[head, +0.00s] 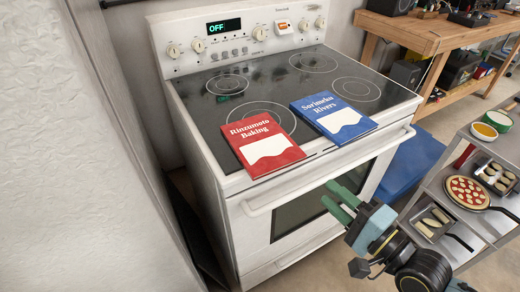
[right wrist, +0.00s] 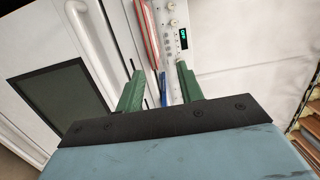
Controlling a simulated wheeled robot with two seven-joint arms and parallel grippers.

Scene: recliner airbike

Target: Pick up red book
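The red book (head: 262,143), titled "Rinzumoto Baking", lies flat on the front left of the black stove top (head: 290,85), its near edge close to the stove's front edge. In the right wrist view a red edge, likely this book (right wrist: 147,35), shows beyond the fingers. My right gripper (head: 333,196) has green fingers and is in front of the oven door, lower than the red book and to its right, apart from it. In the right wrist view the fingers (right wrist: 158,75) are spread with nothing held between them. My left gripper is not in view.
A blue book (head: 334,117) lies right of the red one. The oven handle (head: 325,175) juts out below the stove's front edge. A metal cart (head: 455,205) with food pans stands at right. A white wall or panel (head: 75,150) fills the left. A wooden workbench (head: 430,32) stands at back right.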

